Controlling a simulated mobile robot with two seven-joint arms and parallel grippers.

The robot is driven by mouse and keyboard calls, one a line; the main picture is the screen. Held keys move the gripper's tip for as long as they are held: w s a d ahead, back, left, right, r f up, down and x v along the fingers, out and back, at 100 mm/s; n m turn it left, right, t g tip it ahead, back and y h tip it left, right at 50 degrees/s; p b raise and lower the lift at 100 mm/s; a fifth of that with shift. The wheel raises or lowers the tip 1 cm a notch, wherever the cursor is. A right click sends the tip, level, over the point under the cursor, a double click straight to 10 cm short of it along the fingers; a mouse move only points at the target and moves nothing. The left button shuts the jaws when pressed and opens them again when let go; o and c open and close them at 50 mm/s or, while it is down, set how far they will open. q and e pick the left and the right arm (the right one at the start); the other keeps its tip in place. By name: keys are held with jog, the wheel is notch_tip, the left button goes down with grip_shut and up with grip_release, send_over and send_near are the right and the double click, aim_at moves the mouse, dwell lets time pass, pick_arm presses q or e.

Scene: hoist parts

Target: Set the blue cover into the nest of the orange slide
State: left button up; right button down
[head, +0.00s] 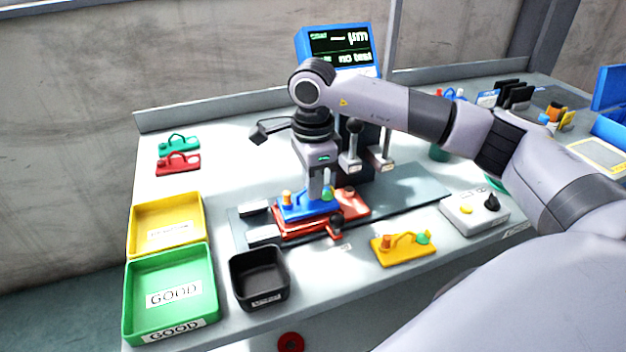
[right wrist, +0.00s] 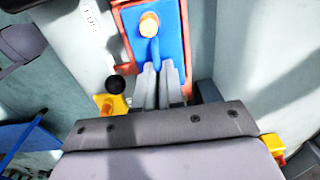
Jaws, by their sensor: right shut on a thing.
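The blue cover (head: 296,211) is a flat plate with an orange knob, a green knob and a blue handle. It lies over the left part of the orange slide (head: 357,205). I cannot tell whether the cover sits fully down in the nest. My left gripper is not in view.
A yellow cover (head: 402,250) and a control box (head: 473,212) lie right. A black bin (head: 258,278), green tray (head: 212,283) and yellow tray (head: 201,220) stand left. A display (head: 340,45) stands behind.

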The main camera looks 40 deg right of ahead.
jog(key=shift+f+b, duration=0.35)
jog(key=shift+f, duration=0.3)
dwell(0.4)
jog(key=c, duration=0.8)
grip_release()
jog(key=shift+r, duration=0.1)
jog(key=shift+r+p, duration=3.3)
jog(key=shift+r, duration=1.2)
jog(key=shift+f, duration=0.1)
